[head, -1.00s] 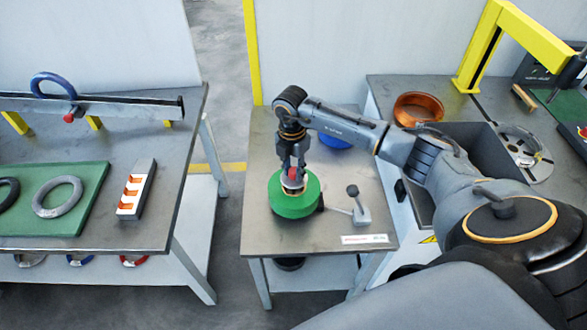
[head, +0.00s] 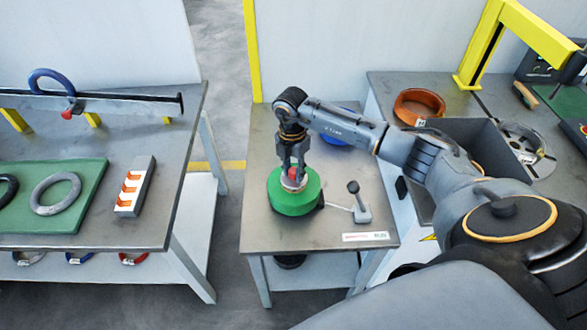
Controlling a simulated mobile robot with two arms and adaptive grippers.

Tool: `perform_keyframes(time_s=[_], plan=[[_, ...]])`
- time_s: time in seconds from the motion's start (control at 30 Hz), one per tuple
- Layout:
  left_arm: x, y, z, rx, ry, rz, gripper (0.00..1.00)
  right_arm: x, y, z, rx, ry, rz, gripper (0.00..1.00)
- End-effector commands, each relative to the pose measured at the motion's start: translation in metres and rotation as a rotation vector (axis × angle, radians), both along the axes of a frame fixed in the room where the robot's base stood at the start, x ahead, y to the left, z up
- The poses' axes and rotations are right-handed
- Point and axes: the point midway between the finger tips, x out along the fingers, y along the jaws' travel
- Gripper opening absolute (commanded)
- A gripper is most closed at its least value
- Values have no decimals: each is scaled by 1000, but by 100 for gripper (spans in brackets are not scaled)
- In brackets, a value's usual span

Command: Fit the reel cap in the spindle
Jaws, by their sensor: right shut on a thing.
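My right gripper (head: 293,166) points down over the middle of the small table. It is shut on the reel cap (head: 293,174), a small piece with a red top and a silvery rim. The cap is at the centre of the top of the green reel (head: 294,200). The spindle is hidden under the cap and the reel, so I cannot tell how deep the cap sits. My left gripper is out of view.
A small lever (head: 358,203) stands on the small table (head: 262,228), right of the reel. A blue round thing (head: 338,141) is partly hidden behind my right arm. The left bench (head: 130,228) holds a green mat and a grey ring (head: 55,194). A copper-coloured ring (head: 418,106) lies on the right bench.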

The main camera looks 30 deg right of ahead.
Motion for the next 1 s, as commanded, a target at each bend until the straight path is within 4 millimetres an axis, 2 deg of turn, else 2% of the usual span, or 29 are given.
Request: perform_keyframes(time_s=[0.5,0.53,0.67,1.0], plan=[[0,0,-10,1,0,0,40,0,0,-14,0,0,0,0],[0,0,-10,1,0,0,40,0,0,-14,0,0,0,31],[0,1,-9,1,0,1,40,0,0,-13,0,0,0,55],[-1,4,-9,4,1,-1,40,0,0,-11,0,0,0,55]])
